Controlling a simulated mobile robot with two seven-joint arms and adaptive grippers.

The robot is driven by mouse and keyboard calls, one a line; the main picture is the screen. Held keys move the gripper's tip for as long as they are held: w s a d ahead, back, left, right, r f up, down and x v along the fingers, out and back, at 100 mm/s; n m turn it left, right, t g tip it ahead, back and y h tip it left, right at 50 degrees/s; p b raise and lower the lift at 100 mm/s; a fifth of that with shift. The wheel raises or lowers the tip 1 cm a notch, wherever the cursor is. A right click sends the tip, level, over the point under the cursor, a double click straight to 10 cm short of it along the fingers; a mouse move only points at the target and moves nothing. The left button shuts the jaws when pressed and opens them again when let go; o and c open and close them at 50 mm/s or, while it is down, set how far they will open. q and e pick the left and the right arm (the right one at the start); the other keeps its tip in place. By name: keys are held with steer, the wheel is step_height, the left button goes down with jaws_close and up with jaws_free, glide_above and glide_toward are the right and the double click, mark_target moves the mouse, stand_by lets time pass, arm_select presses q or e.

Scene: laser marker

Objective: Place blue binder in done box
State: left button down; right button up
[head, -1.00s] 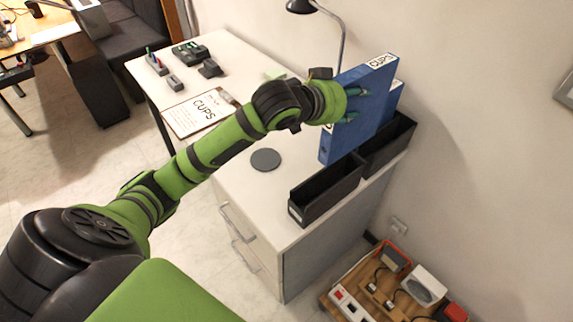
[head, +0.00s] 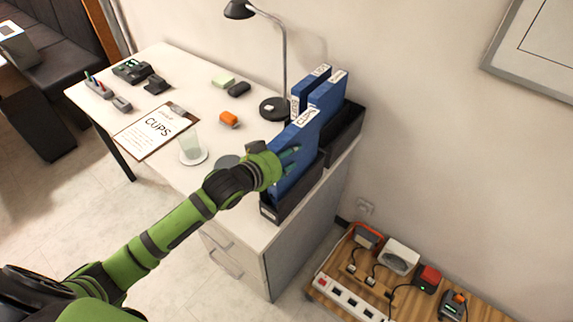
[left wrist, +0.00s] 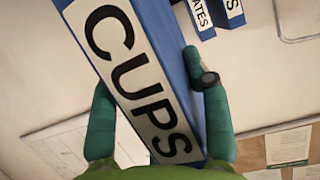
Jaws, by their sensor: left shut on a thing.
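My left gripper (head: 289,157) is shut on a blue binder (head: 285,183) with a white label reading CUPS. The binder stands upright at the front black box (head: 292,206), and its lower part is hidden behind that box's wall, so it appears to be inside. I cannot tell whether its bottom touches the box floor. In the left wrist view the binder's labelled spine (left wrist: 140,75) lies between the two green fingers. A second black box (head: 345,137) behind holds two other blue binders (head: 328,97). My right gripper is not in view.
A desk lamp (head: 272,107) stands left of the rear binders. A wooden bench (head: 410,295) with electrical items is at lower right.

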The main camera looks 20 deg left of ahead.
arm_select(q)
steer(key=shift+f, duration=2.05)
steer(key=c, duration=0.6)
jaws_free()
steer(key=shift+f, duration=0.1)
steer(key=v, duration=1.2)
steer(key=shift+r+b, duration=0.2)
steer(key=shift+b, duration=0.25)
